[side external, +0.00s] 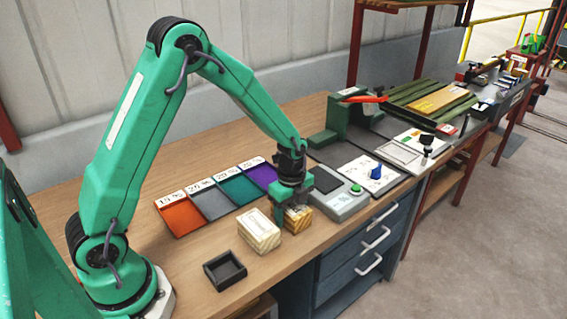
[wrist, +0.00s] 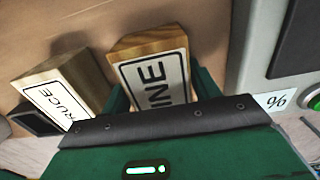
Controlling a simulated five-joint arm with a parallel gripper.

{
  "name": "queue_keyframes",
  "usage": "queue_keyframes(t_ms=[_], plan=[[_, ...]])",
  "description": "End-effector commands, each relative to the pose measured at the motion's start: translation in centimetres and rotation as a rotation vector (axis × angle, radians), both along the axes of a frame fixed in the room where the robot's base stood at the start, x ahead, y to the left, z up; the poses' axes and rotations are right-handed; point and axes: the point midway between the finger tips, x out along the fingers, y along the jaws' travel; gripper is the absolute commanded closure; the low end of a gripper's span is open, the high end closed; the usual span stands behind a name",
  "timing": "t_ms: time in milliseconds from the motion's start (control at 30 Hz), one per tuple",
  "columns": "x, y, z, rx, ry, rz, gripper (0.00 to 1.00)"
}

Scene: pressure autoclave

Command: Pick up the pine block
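The pine block (wrist: 150,73) is a light wooden block with a white label; "INE" shows on it in the wrist view. In the side external view the pine block (side external: 297,218) stands on the bench just under my gripper (side external: 290,205). My gripper's green fingers (wrist: 164,92) are on either side of the block in the wrist view. The block's lower end is hidden by my gripper's dark edge. Whether the fingers press on the block or leave a small gap I cannot tell. The block appears to rest on the bench.
A second labelled block (side external: 259,230), reading "RUCE", stands close to the left, and it also shows in the wrist view (wrist: 58,88). A small black tray (side external: 224,271) lies in front. Coloured trays (side external: 180,216) lie behind. A grey scale (side external: 343,204) stands close on the right.

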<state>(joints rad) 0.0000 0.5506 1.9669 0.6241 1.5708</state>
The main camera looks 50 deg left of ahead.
Motion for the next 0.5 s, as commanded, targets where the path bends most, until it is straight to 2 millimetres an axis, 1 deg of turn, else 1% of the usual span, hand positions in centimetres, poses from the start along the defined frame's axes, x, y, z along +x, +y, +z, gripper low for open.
queue_keyframes(t_ms=[33, 133, 167, 500], plan=[[0.01, 0.00, 0.01, 0.000, 0.000, 0.000, 0.49], [0.01, 0.00, 0.01, 0.000, 0.000, 0.000, 0.69], [0.01, 0.00, 0.01, 0.000, 0.000, 0.000, 0.73], [0.04, 0.00, 0.25, 0.000, -0.001, 0.000, 0.73]])
